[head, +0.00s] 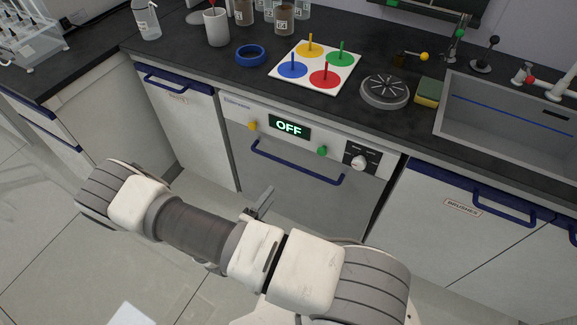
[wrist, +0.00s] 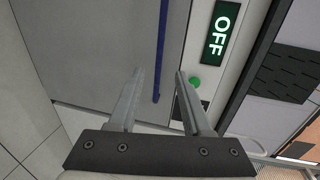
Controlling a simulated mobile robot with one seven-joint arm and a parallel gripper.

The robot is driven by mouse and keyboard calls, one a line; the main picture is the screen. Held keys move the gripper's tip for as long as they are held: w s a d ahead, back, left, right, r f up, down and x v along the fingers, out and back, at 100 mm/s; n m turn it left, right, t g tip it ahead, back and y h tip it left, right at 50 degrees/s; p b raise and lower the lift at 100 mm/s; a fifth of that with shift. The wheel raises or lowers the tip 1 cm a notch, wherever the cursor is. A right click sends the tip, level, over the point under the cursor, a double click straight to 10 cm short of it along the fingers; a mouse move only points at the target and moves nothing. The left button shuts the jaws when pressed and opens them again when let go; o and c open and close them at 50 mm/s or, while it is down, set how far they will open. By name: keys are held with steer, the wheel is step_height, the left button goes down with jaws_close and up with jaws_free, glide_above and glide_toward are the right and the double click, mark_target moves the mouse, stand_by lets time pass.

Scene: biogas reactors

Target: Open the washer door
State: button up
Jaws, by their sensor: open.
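The washer door (head: 278,188) is a grey panel under the counter, and it looks shut. A long blue handle (head: 297,165) runs along its top, and the handle also shows in the wrist view (wrist: 161,50). Above it, the control panel has a green-lit display (head: 289,127) reading OFF, a yellow button, a green button (head: 322,151) and a dial (head: 358,162). My gripper (wrist: 158,75) is open and empty in the wrist view, its fingers pointing toward the door and handle. The handle's end appears between the fingertips, apparently beyond them. In the head view my arm mostly hides the gripper.
Blue-handled cabinets flank the washer on the left (head: 182,115) and the right, labelled BRUSHES (head: 455,200). The counter above holds a white board with coloured discs (head: 316,54), a blue ring (head: 251,55), a round grey device (head: 385,92) and a sink (head: 500,115).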

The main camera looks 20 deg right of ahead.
mark_target(293, 166)
steer(key=b+x, duration=0.2)
steer(key=x, duration=1.5)
jaws_close()
stand_by(0.8)
